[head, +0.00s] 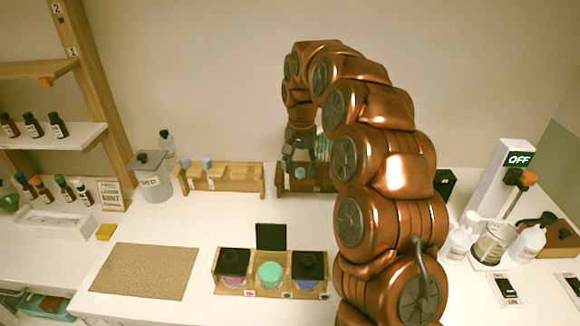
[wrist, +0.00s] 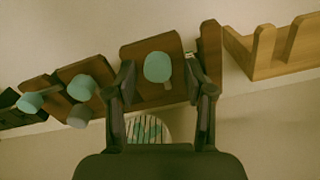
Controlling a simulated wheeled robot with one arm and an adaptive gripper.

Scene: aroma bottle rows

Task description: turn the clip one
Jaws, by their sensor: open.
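My gripper (wrist: 166,80) is open. In the wrist view, its two dark fingers stand apart on either side of a wooden block with a round teal knob (wrist: 157,67); nothing is seen clamped between them. A pale round piece with teal and dark stripes (wrist: 148,130) shows low between the fingers, partly hidden by my gripper. More teal knobs (wrist: 82,88) on wooden blocks lie to the left. In the head view, my gripper (head: 299,165) is at the back wall, in front of a wooden stand (head: 318,187) that my arm partly hides. I cannot tell which part is the clip.
A wooden rack (head: 235,184) stands left of my gripper, beside a grey canister (head: 152,187). A box with jars (head: 218,285) is in front. A white device reading OFF (head: 494,185) and white bottles (head: 458,243) stand right. The table between rack and box is clear.

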